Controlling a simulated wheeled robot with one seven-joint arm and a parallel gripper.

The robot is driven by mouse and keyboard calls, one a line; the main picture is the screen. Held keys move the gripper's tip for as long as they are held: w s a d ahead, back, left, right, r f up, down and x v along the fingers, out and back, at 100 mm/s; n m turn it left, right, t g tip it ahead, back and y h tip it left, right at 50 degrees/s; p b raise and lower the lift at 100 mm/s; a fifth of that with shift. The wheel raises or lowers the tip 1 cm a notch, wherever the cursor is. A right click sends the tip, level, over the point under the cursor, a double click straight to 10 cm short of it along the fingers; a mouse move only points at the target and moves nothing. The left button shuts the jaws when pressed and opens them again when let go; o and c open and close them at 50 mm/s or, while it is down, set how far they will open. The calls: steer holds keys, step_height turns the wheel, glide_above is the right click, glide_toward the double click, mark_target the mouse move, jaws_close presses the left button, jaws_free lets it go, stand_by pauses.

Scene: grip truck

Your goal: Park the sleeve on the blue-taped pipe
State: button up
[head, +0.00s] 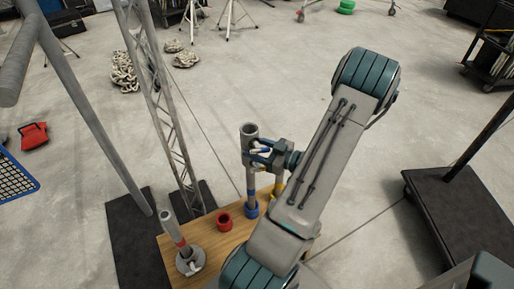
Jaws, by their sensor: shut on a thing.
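My gripper (258,152) is shut on a grey tube, the sleeve (249,131), and holds it upright by its side. The sleeve's open top end faces up. Below it, in the same line of sight, is the blue-taped pipe (252,191) with a blue collar (252,210) at its foot on the wooden table. I cannot tell whether the sleeve is around the pipe or just above it, as the joint between the greys is unclear. Part of the fingers is hidden by the gripper body.
A yellow-marked pipe (277,190) is partly behind my arm. A lattice truss (160,95) rises behind.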

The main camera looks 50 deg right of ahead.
steer(key=shift+f, duration=0.25)
stand_by(0.3)
steer(key=shift+f+b, duration=1.85)
steer(key=shift+f, duration=0.45)
steer(key=shift+f, duration=0.35)
steer(key=o, duration=1.5)
steer(key=shift+s, duration=0.15)
steer(key=v, duration=1.3)
steer(key=shift+s+d, duration=0.2)
steer(key=shift+s, duration=0.05)
